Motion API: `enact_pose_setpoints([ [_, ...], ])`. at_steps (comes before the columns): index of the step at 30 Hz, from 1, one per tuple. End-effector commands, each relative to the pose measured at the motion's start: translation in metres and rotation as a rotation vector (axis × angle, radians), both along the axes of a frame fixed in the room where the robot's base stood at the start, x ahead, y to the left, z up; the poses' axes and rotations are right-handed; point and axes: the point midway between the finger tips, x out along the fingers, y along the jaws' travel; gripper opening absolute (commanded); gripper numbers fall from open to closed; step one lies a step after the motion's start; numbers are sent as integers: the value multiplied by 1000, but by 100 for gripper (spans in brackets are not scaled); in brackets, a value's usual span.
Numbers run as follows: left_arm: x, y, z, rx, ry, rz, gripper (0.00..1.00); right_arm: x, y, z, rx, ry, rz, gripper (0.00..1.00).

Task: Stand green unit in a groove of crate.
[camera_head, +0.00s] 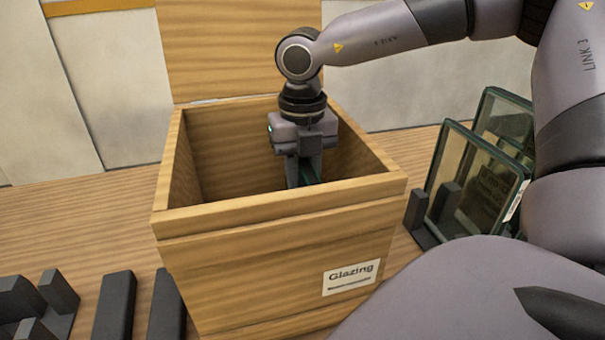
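The wooden crate (200,265), labelled "Glazing", stands open on the table with its lid raised behind it. My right gripper (305,175) points down inside the crate, towards its right side. A narrow dark green edge, which looks like the top of the green unit (308,172), shows between its fingers, and the fingers appear shut on it. The rest of the unit is hidden behind the crate's front wall. The grooves and the crate's floor are also hidden. My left gripper is not in view.
Several framed glass panes (475,185) stand in a dark rack at the right, close to my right arm. Dark bars (115,305) and a dark holder (40,300) lie at the front left.

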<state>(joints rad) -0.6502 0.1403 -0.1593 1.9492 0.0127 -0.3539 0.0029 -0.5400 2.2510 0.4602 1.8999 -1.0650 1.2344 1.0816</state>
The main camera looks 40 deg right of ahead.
Motion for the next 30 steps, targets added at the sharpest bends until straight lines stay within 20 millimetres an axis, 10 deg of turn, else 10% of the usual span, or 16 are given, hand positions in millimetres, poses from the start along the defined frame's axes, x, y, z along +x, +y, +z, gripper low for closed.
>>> enact_pose_setpoints([
  [8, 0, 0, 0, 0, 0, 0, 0, 1, 0, 2, 1, -5, 0, 0],
  [9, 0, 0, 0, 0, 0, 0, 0, 1, 0, 2, 1, -5, 0, 36],
  [11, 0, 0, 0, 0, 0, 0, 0, 1, 0, 2, 1, -5, 0, 55],
  [21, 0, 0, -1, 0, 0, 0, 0, 0, 0, 2, 0, 1, -1, 56],
  [30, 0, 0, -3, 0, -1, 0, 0, 1, 0, 47, -2, -6, 0, 56],
])
